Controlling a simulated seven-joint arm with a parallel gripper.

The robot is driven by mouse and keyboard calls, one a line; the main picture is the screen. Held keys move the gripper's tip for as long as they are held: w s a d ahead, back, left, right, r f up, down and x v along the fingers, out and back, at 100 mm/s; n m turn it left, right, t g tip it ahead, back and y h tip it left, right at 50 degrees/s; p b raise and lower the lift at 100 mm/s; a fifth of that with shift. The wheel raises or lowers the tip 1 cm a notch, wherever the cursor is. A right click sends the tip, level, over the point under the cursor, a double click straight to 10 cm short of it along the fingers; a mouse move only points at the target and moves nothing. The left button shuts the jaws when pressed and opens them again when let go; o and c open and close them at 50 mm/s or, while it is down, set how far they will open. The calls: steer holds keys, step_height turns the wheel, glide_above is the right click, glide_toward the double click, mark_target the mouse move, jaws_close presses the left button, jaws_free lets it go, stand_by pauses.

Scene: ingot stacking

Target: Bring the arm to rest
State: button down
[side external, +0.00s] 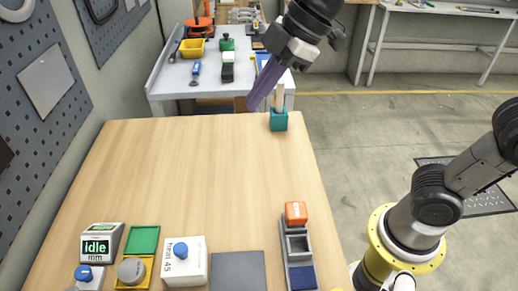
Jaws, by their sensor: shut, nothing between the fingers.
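My gripper (256,100) is in the upper middle of the side external view, above the far edge of the wooden table (190,165). Its long purple fingers point down and to the left, and they look shut with nothing held. An orange block (296,211) sits at the far end of a grey rack (283,232) at the table's near right. The rack also shows a grey square slot and a dark blue part (301,277) at its near end. A dark grey plate (238,271) lies left of the rack.
A teal block with a pale post (278,121) stands at the table's far right. A display reading "idle" (100,244), a green pad (142,240), a yellow tray (146,274) and a white box with a blue knob (186,263) line the near edge. The table's middle is clear.

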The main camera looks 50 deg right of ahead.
steer(key=s+d+f+m+h, duration=0.2)
steer(key=s+d+f+m, duration=0.2)
steer(key=s+d+m, duration=0.2)
steer(key=s+d+f+m+t+h, duration=0.1)
steer(key=s+d+f+m+h, duration=0.1)
steer(key=s+d+m, duration=0.4)
steer(key=s+d+f, duration=0.1)
steer(key=s+d, duration=0.1)
steer(key=s, duration=0.1)
steer(key=shift+d+f+m, duration=0.2)
steer(key=shift+f+m, duration=0.1)
steer(key=shift+f, duration=0.1)
steer(key=shift+s, duration=0.1)
